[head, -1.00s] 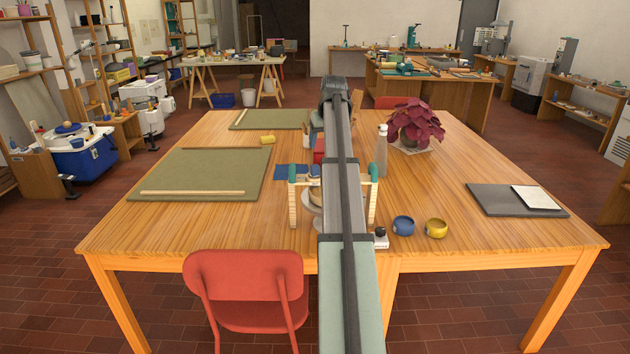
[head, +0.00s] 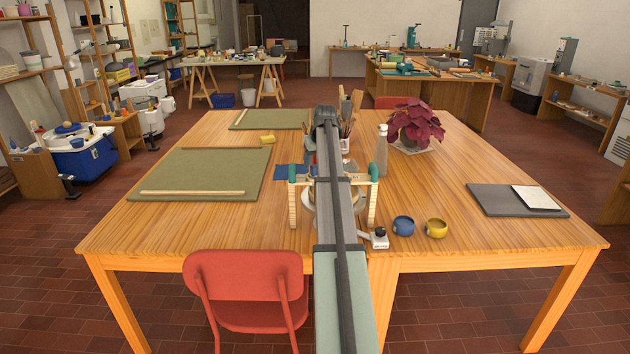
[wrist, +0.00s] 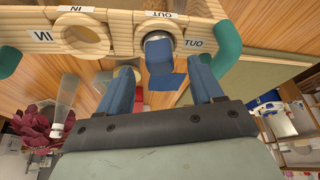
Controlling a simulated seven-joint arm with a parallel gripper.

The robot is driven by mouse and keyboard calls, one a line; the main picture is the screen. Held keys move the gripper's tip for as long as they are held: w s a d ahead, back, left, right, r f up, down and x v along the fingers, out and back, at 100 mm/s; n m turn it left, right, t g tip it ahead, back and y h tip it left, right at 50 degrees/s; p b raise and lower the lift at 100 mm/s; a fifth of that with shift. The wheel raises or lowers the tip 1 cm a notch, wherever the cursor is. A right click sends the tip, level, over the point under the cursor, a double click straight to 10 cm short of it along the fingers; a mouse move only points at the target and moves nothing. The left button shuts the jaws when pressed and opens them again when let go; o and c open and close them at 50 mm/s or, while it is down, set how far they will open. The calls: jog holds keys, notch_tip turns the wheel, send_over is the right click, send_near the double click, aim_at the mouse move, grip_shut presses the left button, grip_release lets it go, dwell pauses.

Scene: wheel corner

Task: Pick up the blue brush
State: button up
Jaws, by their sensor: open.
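In the wrist view my gripper (wrist: 160,68) is open, with its two blue fingers apart and nothing held between them. Beyond the fingertips, a blunt blue piece (wrist: 158,50) sits at a round hole marked OUT in a pale wooden rack (wrist: 117,42). It lies in line with the gap, apart from the fingers. I cannot tell whether it is part of the blue brush. In the head view, my arm hides the gripper and the rack's middle. A pot of brushes (head: 345,143) stands behind it; no blue brush is clear there.
The rack's green-topped post (head: 374,172) stands close to my arm. Green mats (head: 205,172) lie left.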

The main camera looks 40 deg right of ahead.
jog(key=shift+x, duration=1.2)
grip_shut()
